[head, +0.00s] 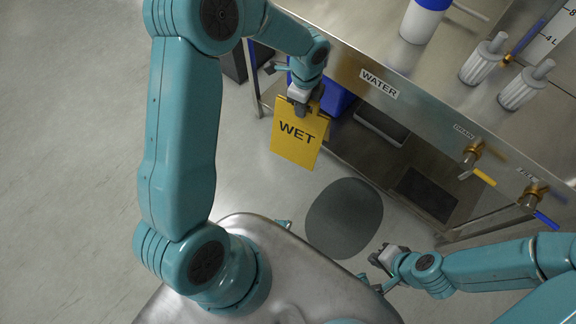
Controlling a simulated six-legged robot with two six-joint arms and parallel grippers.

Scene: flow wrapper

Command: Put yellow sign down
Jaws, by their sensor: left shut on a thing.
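The yellow sign (291,146) bears the word "WET" and hangs slightly tilted in front of the steel bench. My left gripper (302,104) is shut on its top edge. Whether the sign's lower edge touches the floor is hard to tell. A dark grey rounded patch (344,218) lies on the floor to the lower right of the sign. My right gripper (378,262) is low in the picture, just below and right of the patch, away from the sign. Its fingers are too small to read clearly.
The steel bench (420,108) with a "WATER" label runs along the right. Valves with yellow (484,177) and blue (546,219) handles stick out from its front. A blue container (337,97) stands behind the sign. The floor (80,180) at the left is clear.

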